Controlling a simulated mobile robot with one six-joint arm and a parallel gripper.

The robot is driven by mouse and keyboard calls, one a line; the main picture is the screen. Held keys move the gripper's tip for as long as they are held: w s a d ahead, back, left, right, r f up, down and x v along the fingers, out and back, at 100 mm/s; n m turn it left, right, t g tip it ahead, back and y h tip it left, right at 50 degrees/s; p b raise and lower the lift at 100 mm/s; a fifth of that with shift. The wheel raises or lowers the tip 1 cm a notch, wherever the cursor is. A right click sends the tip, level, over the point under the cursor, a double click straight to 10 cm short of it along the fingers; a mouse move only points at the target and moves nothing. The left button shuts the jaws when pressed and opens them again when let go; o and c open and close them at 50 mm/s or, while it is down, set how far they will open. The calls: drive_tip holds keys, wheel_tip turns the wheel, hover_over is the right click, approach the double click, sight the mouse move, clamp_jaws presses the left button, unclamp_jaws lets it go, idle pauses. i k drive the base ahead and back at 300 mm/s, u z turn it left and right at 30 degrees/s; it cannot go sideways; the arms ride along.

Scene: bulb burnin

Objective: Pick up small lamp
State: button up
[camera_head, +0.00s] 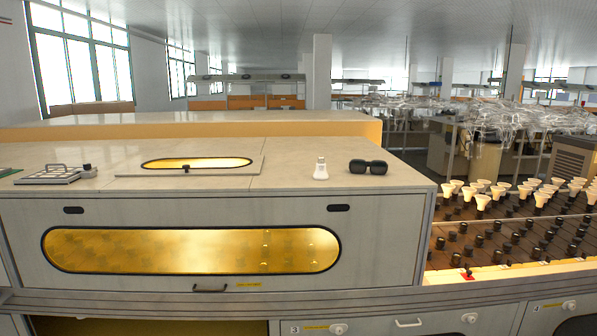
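A small white lamp (321,170) stands upright on the pale top of the burn-in cabinet (220,213), right of centre. It is close to a pair of dark glasses on its right, with a gap between them. Nothing covers the lamp. My gripper is not in view.
Dark glasses (368,167) lie right of the lamp. A panel with a yellow window (197,163) and a grey fixture (56,174) lie to the left. A rack of several white bulbs (483,201) and black sockets stands lower right. The cabinet top around the lamp's front is clear.

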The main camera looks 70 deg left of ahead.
sight(320, 174)
drive_tip(key=z, duration=0.7)
drive_tip(key=k, duration=0.15)
drive_tip(key=u, duration=2.55)
drive_tip(key=k, duration=0.25)
drive_tip(key=u, duration=1.8)
drive_tip(key=k, duration=0.65)
drive_tip(key=z, duration=0.25)
drive_tip(key=i, duration=0.5)
drive_tip(key=z, duration=0.1)
